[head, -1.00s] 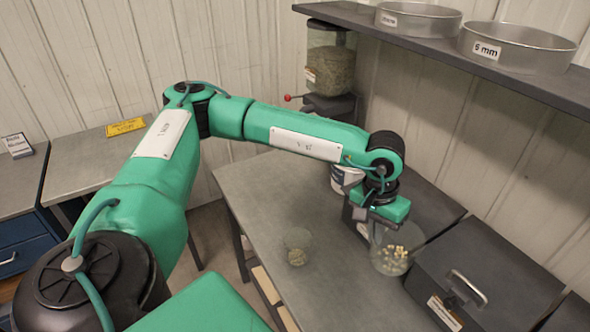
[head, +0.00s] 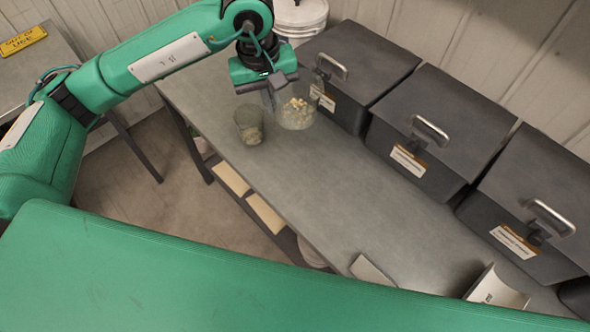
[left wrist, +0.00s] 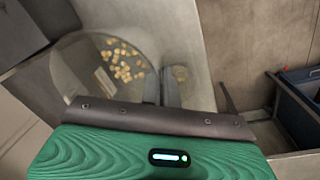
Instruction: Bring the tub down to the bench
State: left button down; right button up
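The tub (head: 297,112) is clear and round, with yellowish pieces inside. It is upright near the far end of the grey bench (head: 330,195). My left gripper (head: 276,96) is shut on the left side of its wall. In the left wrist view the tub (left wrist: 122,88) is left of centre, and its right edge lies at the two close fingers (left wrist: 162,88). I cannot tell whether its base touches the bench or hangs just above it. My right gripper is not in view.
A smaller clear cup (head: 249,128) with pale contents stands left of the tub. Dark lidded boxes (head: 425,125) with handles line the back. A white bucket (head: 299,18) stands behind the gripper. The middle of the bench is clear; a white scoop-like piece (head: 497,290) lies at the near end.

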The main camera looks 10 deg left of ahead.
pick_arm(q)
jog(key=shift+f, duration=0.4)
notch_tip(320, 180, down, 19)
jog(key=p, duration=0.5)
jog(key=shift+d+f+p, duration=0.1)
jog(key=shift+f+p, duration=0.05)
jog(key=shift+p, duration=0.15)
jog(key=shift+f, duration=0.1)
jog(key=shift+f+b, duration=0.1)
jog(key=shift+b, duration=0.2)
jog(key=c, duration=1.7)
grip_release()
